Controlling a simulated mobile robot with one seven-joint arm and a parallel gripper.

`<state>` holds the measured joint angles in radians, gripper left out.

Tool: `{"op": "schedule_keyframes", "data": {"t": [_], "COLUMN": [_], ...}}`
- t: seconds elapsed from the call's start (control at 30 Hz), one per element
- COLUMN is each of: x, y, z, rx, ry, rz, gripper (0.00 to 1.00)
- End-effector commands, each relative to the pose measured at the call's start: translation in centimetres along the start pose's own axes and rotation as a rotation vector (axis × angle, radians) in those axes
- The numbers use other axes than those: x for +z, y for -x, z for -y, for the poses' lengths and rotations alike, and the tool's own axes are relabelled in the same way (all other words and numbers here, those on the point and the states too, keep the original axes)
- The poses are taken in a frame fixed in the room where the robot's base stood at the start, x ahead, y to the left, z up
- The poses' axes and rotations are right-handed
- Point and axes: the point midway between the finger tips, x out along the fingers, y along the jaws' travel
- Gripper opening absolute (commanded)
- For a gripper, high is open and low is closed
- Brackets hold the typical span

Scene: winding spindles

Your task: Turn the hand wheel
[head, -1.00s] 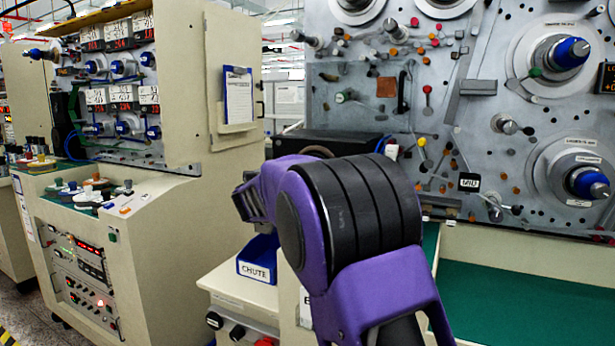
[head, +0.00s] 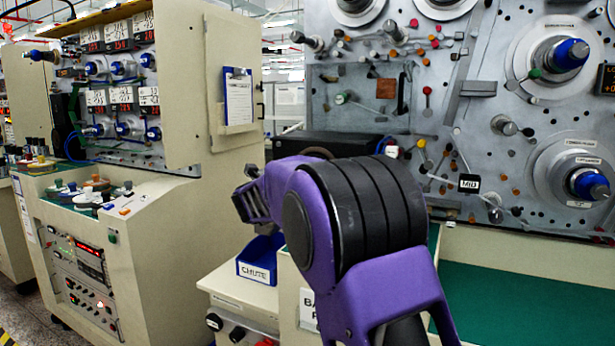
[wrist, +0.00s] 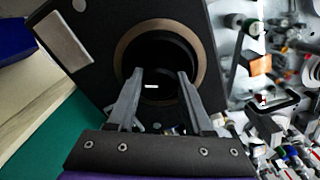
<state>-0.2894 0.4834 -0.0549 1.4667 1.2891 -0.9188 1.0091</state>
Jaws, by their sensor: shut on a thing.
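In the wrist view a dark round part, which I take for the hand wheel (wrist: 160,48), sits inside a brown ring (wrist: 204,62) on a black panel (wrist: 100,50). My gripper (wrist: 162,73) reaches in front of it, with its two grey fingers apart and their tips over the dark round part. The fingers are shut on the wheel, though the exact contact is lost in the dark. A small white glint shows between the fingers.
A large grey spindle panel (head: 380,120) with blue-tipped spindles stands at right, above a green surface (head: 530,300). A blue CHUTE bin (head: 258,262) stands left of my arm. A beige machine cabinet (head: 200,215) fills the left. In the wrist view, small fittings crowd the right.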

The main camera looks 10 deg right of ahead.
Motion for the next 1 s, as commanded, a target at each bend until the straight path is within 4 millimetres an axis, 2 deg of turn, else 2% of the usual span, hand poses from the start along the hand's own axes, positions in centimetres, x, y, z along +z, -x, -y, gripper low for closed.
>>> {"op": "schedule_keyframes", "data": {"t": [0.03, 0.17, 0.2, 0.57, 0.67, 0.77, 1.0], "x": [-0.1, 0.0, 0.0, 0.1, 0.1, 0.1, 0.1], "y": [0.0, 0.0, 0.0, 0.6, 1.9, 4.0, 10.0], "z": [0.0, 0.0, 0.0, 0.0, 0.0, 0.0, 0.0], "rx": [0.0, 0.0, 0.0, 0.001, 0.002, 0.003, 0.003], "ry": [0.001, 0.001, 0.001, 0.001, 0.001, 0.001, 0.0], "rz": [-0.001, -0.001, -0.001, 0.001, 0.001, 0.003, 0.003], "gripper": [0.55, 0.78, 0.81, 0.81, 0.81, 0.81, 0.81]}}
